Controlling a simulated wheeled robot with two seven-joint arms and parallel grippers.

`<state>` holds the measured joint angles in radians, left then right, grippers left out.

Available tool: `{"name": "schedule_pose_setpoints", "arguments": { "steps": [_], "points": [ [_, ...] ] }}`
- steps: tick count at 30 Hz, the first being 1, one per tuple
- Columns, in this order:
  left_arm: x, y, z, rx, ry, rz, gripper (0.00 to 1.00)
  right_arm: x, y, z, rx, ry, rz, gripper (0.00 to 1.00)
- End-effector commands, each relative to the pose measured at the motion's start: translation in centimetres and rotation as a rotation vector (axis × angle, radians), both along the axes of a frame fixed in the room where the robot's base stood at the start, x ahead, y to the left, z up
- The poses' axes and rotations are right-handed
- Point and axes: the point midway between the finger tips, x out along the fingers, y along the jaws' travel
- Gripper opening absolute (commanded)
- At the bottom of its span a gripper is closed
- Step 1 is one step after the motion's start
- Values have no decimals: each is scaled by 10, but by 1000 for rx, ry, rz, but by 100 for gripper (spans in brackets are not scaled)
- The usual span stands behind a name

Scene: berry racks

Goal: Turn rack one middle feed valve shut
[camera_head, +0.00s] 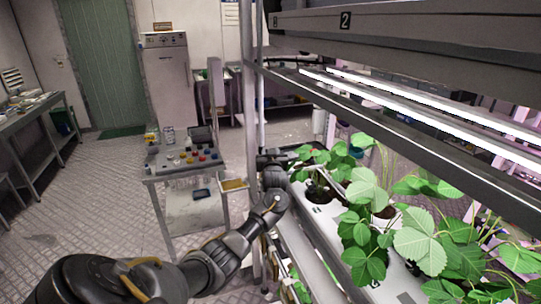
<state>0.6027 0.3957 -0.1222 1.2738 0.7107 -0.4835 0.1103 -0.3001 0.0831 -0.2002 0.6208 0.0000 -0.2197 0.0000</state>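My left gripper (272,162) is at the rack's corner post, by the end of the white planting channel (327,213). It is small and dark here, and I cannot make out whether its fingers are open or shut. I cannot pick out the feed valve; the gripper and wrist may cover it. My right gripper is not in view.
Leafy strawberry plants (415,240) fill the channel, under lit lamp strips (420,105) and a beam with a label "2" (345,19). A small cart (186,160) with colored items stands left of the post. A bench (40,125) is at far left. The floor between is clear.

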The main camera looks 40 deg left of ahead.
Motion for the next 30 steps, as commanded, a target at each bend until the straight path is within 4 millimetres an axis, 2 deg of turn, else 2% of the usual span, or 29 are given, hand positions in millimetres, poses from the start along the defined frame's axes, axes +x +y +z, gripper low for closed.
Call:
{"name": "schedule_pose_setpoints", "arguments": {
  "steps": [2,9,20,30],
  "points": [
    [0,0,0,0,0,0,32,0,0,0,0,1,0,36],
    [0,0,0,0,0,0,0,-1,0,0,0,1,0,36],
    [0,0,-1,2,2,-31,0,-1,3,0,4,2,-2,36],
    [1,-2,-1,3,3,-245,0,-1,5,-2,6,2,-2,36]
  ]
}}
